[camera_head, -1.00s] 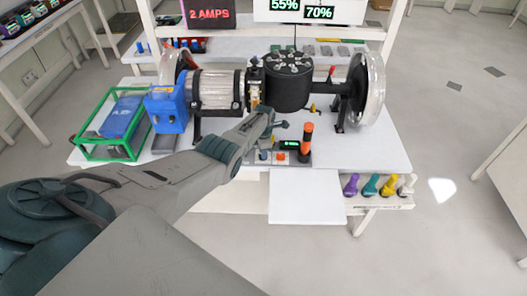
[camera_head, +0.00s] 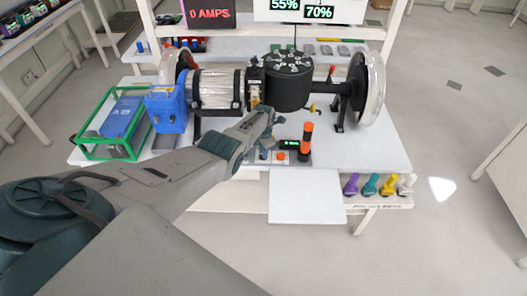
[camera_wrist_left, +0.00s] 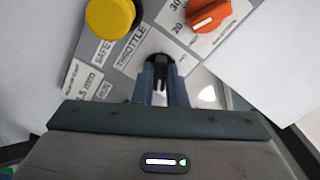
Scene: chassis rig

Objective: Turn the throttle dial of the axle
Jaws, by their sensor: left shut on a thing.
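The axle rig (camera_head: 217,88) stands on a white table, with a control panel (camera_head: 300,158) at its front. My left gripper (camera_head: 268,142) reaches down to the left part of this panel. In the left wrist view, my left gripper (camera_wrist_left: 161,82) has its two fingers shut on a small black dial (camera_wrist_left: 160,62). The dial sits beside the label reading THROTTLE (camera_wrist_left: 130,46). The fingers hide the dial's sides. My right gripper is not in view.
The wrist view shows a yellow round button (camera_wrist_left: 111,14) and an orange knob (camera_wrist_left: 208,14) with scale marks close by. An orange-and-black post (camera_head: 306,138) rises from the panel right of my gripper. A red display (camera_head: 209,14) reads 0 AMPS.

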